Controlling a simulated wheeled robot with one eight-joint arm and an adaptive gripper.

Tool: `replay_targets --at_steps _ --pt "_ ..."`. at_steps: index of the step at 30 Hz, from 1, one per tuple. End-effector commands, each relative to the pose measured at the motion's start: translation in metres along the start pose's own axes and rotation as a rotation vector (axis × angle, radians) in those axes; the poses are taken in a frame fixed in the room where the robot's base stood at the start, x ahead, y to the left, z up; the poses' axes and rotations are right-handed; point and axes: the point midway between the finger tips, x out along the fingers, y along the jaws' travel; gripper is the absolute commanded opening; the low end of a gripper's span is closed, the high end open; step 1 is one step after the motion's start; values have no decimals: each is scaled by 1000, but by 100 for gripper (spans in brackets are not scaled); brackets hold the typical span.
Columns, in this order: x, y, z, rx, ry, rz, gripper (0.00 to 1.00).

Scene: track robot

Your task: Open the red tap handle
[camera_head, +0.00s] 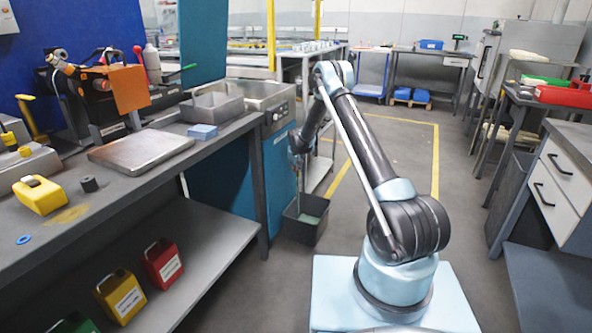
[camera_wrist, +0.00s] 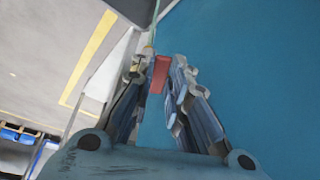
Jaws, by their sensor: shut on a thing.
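The red tap handle (camera_wrist: 159,75) shows in the wrist view as a short red piece against the blue panel. My gripper (camera_wrist: 161,69) has its two fingers on either side of the handle and is shut on it. In the head view my gripper (camera_head: 299,150) is low beside the blue cabinet under the sink. I cannot make out the handle there; my arm and gripper hide that spot. The handle's exact angle is hard to tell.
A dark bin (camera_head: 306,232) stands on the floor below my gripper. The sink (camera_head: 255,93) tops the blue cabinet. A workbench (camera_head: 45,240) with tools and jugs runs along the left. The floor inside the yellow lines is clear.

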Motion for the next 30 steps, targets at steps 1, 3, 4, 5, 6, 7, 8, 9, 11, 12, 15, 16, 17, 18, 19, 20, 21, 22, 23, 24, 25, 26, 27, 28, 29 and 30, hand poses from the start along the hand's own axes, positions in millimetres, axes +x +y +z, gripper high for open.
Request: replay_targets --at_steps 1,3,4,5,6,7,8,9,11,12,15,16,17,18,19,20,21,22,23,24,25,26,27,28,29,30 --pt "0 0 0 -2 -1 1 0" --pt "0 -1 0 -9 -1 -2 0" --pt "0 0 0 -14 -1 -4 0" --pt "0 0 0 -21 -1 -6 0" --pt "0 0 0 -30 -1 -11 0" --pt "0 1 0 -40 -1 -15 0" --pt "0 1 0 -51 -1 -20 0" --pt "0 3 0 -69 -1 -27 0" --pt "0 5 -1 -100 -1 -40 0" --pt "0 6 -1 -124 -1 -51 0" --pt "1 9 -2 -195 -1 -80 0" --pt "1 11 -2 -218 0 -89 0" --pt "1 12 -2 -241 0 -100 0" --pt "1 14 -3 -275 0 -113 0" --pt "1 15 -3 -300 0 -124 0" --pt "2 16 -4 -325 0 -134 0" --pt "2 18 -4 -357 0 -148 0" --pt "2 19 -5 -382 0 -158 0" --pt "2 20 -5 -405 0 -168 0" --pt "3 22 -6 -437 0 -181 0" --pt "3 23 -7 -461 1 -190 0" --pt "3 24 -7 -483 1 -200 0" --pt "3 25 -8 -513 0 -212 0" --pt "4 25 -9 -534 0 -221 0" --pt "4 26 -9 -554 0 -230 0" --pt "4 28 -10 -580 0 -240 0"
